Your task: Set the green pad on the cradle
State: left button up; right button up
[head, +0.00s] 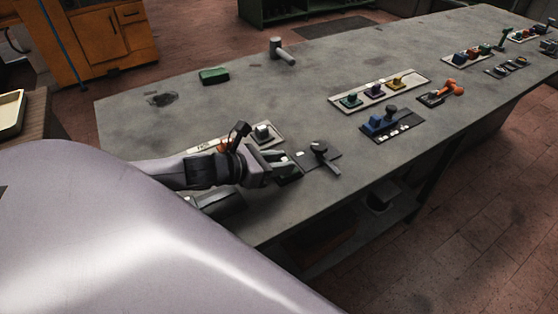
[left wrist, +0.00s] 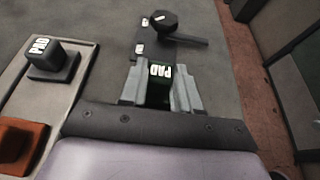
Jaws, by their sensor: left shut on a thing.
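My left gripper (head: 288,168) is at the near part of the grey table. In the left wrist view its fingers (left wrist: 161,84) are shut on a dark green pad (left wrist: 158,94) with a white PAD label on top. In the head view the held pad is mostly hidden by the fingers. Just beyond the fingertips is a dark plate with a black knobbed lever (head: 320,152), also in the left wrist view (left wrist: 164,22). The held pad appears apart from that plate. I cannot tell which part is the cradle. My right gripper is not in view.
A pale tray (left wrist: 88,54) left of my gripper holds a grey PAD block (left wrist: 52,58) and an orange-brown block (left wrist: 14,140). A blue lever fixture (head: 380,122) and a tray of coloured blocks (head: 336,99) stand further right.

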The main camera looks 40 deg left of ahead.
pick_arm(q)
jog(key=shift+f, duration=0.1)
jog(key=o, duration=1.1)
jog(key=shift+v, duration=3.55)
